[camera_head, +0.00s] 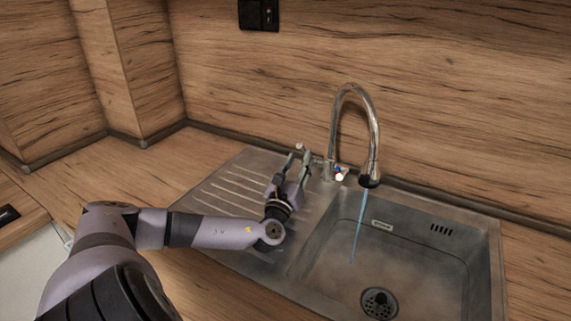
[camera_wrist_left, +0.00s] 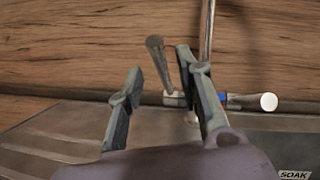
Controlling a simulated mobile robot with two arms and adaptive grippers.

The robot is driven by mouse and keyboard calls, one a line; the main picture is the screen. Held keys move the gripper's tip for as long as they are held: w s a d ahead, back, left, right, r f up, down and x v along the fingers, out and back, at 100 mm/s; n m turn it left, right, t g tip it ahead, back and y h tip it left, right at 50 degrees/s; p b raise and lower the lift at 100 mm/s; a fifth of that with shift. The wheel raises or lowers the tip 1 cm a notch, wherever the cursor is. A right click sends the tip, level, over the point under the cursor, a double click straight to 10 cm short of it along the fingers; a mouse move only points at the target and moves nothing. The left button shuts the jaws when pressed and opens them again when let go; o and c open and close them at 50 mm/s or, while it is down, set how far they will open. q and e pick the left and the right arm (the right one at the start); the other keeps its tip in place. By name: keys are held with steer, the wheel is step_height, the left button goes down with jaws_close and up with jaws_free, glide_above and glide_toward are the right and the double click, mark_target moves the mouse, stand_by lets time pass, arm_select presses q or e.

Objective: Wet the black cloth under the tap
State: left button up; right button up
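The chrome tap (camera_head: 373,125) arches over the sink basin (camera_head: 335,235), and a thin blue stream of water (camera_head: 359,225) falls from its spout into the basin. Its base has a handle with a pale round end and red and blue marks (camera_head: 340,174), also seen in the left wrist view (camera_wrist_left: 268,102). My left gripper (camera_head: 291,167) is above the back of the drainboard, left of the tap base. Its fingers are apart and empty in the left wrist view (camera_wrist_left: 158,65), with a metal lever (camera_wrist_left: 157,62) showing beyond them. The black cloth and my right gripper are not in view.
The ribbed drainboard (camera_head: 228,196) left of the basin is bare. The drain (camera_head: 379,302) shows at the basin's bottom. A wooden splashback (camera_head: 460,120) stands close behind the tap, with a black socket (camera_head: 258,14) on it. The wooden counter (camera_head: 120,180) at left is clear.

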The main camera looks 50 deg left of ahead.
arm_select(q)
steer(key=s+d, duration=0.5)
steer(key=s, duration=0.5)
steer(key=shift+s+d, duration=0.2)
steer(key=shift+s, duration=0.15)
